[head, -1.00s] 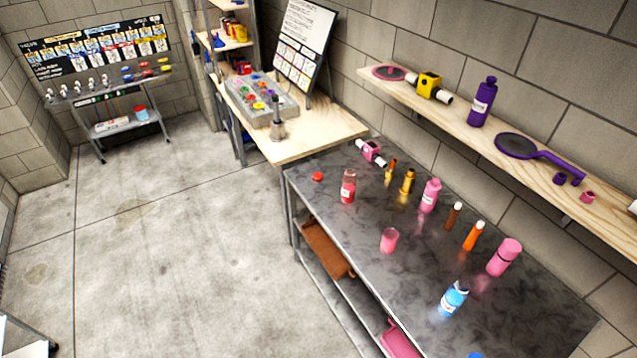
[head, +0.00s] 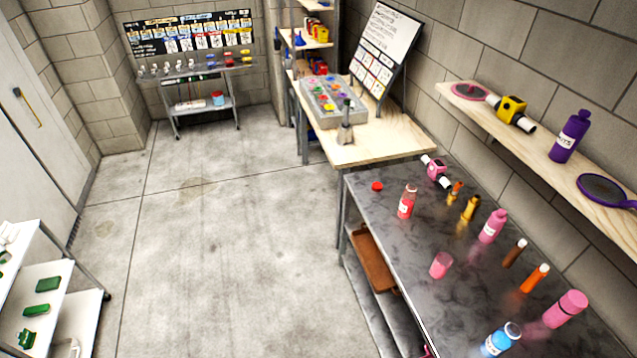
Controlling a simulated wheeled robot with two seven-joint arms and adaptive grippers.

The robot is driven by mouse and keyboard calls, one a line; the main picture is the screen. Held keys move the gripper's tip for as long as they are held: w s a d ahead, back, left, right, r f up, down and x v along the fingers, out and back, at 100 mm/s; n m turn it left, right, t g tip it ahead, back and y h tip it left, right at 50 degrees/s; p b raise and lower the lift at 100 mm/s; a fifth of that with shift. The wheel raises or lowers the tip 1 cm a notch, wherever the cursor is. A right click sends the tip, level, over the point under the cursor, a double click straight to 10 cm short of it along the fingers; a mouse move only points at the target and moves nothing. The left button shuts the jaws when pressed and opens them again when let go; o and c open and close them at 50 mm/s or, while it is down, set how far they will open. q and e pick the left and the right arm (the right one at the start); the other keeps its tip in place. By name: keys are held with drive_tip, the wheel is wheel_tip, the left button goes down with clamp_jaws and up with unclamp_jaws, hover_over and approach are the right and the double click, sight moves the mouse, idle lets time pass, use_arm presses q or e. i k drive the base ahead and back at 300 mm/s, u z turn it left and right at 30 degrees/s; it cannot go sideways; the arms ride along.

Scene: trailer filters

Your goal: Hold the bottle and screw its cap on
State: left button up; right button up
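A red-filled clear bottle (head: 406,202) with a label stands upright near the left end of the dark metal table (head: 395,262). A small red cap (head: 377,186) lies on the table beside it, to the left and apart from it. A blue bottle (head: 500,340) with a white label stands at the near edge of the table, and a pink bottle (head: 493,226) stands further back. Which bottle the task means is not marked, but the red bottle and red cap match in colour. Neither of my grippers shows in the head view.
Other items on the table include a pink cup (head: 440,264), an orange tube (head: 535,278) and a large pink bottle (head: 566,308). A wooden table (head: 385,147) adjoins behind. A white shelf rack (head: 40,300) stands at left. The concrete floor (head: 225,240) between is clear.

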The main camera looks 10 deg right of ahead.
sight(409, 195)
drive_tip(key=u, duration=0.85)
drive_tip(key=i, duration=2.15)
drive_tip(key=z, duration=2.6)
